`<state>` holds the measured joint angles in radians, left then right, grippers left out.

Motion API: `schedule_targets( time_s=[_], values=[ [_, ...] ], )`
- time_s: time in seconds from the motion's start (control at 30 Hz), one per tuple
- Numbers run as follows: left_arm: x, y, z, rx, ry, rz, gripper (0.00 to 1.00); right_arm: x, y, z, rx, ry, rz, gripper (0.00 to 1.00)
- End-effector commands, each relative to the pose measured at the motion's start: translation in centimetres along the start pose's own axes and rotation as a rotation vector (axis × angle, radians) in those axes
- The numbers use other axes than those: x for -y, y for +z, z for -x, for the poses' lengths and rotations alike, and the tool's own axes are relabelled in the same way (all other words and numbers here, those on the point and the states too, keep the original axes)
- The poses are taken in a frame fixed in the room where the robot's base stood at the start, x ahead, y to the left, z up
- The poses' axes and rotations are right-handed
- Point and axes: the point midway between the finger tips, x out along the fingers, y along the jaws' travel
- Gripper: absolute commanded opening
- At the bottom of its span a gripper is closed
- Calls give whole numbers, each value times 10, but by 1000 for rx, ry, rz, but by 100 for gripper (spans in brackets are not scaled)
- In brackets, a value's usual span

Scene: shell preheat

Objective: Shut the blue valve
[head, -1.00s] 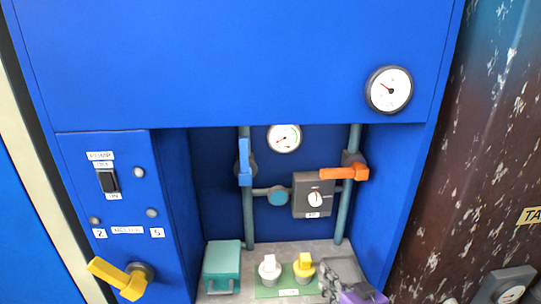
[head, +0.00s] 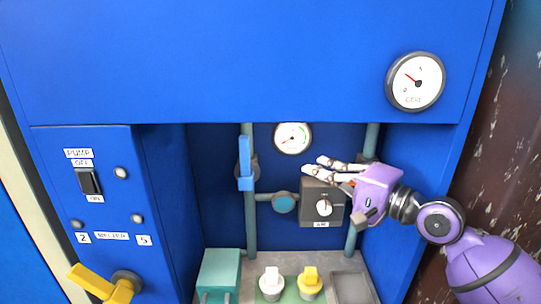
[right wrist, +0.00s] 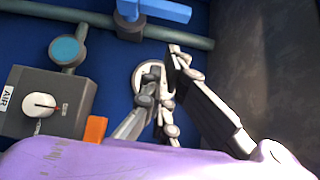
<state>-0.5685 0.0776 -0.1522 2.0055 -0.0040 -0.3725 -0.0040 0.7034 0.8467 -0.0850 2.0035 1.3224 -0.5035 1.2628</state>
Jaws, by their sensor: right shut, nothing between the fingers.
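The blue valve handle (head: 245,162) is upright on the left vertical pipe, in line with that pipe. It also shows at the top of the right wrist view (right wrist: 160,10). My right gripper (head: 312,168) is shut and empty, its fingers pointing left over the top of the grey AIR box, apart from the blue handle. In the right wrist view its fingers (right wrist: 168,68) are together, with the gauge behind them. The orange handle is hidden behind my gripper in the head view; a piece of it (right wrist: 95,130) shows in the right wrist view. My left gripper is not in view.
The grey AIR box (head: 322,203) and a round blue knob (head: 284,203) sit on the cross pipe. A small gauge (head: 292,138) is on the back wall. Below stand a teal box (head: 220,272) and white and yellow knobs. A yellow lever (head: 100,285) is at lower left.

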Motion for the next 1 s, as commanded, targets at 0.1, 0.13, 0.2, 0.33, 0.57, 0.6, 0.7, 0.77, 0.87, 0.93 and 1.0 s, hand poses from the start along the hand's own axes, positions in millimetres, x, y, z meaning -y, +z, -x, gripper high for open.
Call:
schedule_targets(
  time_s=[0.1, 0.13, 0.2, 0.33, 0.57, 0.6, 0.7, 0.77, 0.87, 0.93, 1.0],
  values=[
    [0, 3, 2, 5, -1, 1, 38, 0, 0, 0, -1, 0, 1, 0],
    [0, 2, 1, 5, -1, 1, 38, 0, 0, 0, -1, 0, 1, 0],
    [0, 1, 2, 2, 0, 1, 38, 0, 0, -2, -1, -1, 2, 0],
    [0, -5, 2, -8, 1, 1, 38, 2, 0, -15, 0, -4, 1, 0],
    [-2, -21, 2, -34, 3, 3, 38, 4, 0, -61, 0, -5, 3, 0],
    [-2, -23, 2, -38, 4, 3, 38, 3, 0, -70, 0, -4, 3, 0],
    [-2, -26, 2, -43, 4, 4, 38, 3, 0, -91, 0, -3, 3, 0],
    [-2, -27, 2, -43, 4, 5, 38, 2, 0, -103, 0, -2, 3, 0],
    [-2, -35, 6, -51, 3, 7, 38, 6, 13, -113, 1, -5, 6, 0],
    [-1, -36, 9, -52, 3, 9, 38, 5, 19, -119, 0, -5, 5, 0],
    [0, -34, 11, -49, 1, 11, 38, 4, 23, -124, -1, -3, 5, 0]
  ],
)
